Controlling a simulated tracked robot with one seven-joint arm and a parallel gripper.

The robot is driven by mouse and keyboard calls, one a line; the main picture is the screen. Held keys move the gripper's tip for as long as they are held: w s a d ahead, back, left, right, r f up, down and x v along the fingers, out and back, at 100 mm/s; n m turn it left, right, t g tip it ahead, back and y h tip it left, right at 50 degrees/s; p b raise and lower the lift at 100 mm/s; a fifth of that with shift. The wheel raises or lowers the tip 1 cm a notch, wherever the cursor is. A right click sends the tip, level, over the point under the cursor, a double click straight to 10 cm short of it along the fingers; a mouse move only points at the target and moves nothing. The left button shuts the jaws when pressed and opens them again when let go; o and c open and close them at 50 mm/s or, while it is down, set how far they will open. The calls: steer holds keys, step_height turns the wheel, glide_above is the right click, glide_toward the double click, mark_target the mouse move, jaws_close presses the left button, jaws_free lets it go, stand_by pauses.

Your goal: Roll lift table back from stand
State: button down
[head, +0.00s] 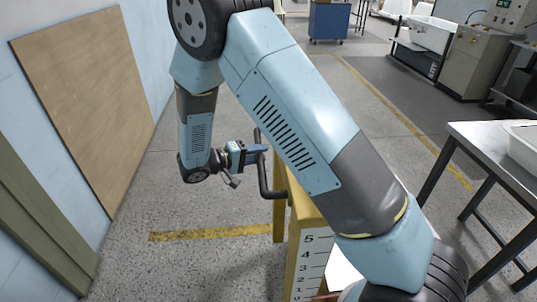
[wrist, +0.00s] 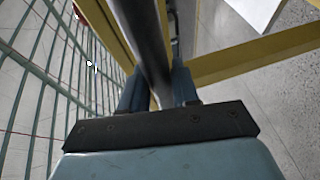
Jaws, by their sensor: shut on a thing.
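The yellow lift table (head: 312,232) stands low in the middle of the head view. A number scale is on its end face, and my arm hides much of its top and far side. Its black push handle (head: 264,182) sticks out toward the left. My gripper (head: 262,151) is shut on this handle. In the wrist view, the fingers of my gripper (wrist: 158,88) sit on both sides of the black handle bar (wrist: 146,42), with yellow frame parts (wrist: 255,55) behind. I cannot tell which thing is the stand.
A grey-topped table (head: 490,142) with a white basin (head: 525,140) stands at right. A brown board (head: 85,95) leans on the left wall. A blue cabinet (head: 328,22) is far back. Green wire mesh (wrist: 45,95) fills the wrist view's left. The floor left of the lift table is clear.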

steer(key=shift+s+a+f, duration=0.1)
steer(key=shift+a+f, duration=0.2)
steer(key=shift+a, duration=0.35)
steer(key=c, duration=1.2)
jaws_free()
steer(key=shift+o, duration=1.4)
steer(key=shift+r, duration=0.1)
steer(key=shift+a, duration=0.1)
steer(key=v, duration=1.3)
steer(key=shift+a, duration=0.3)
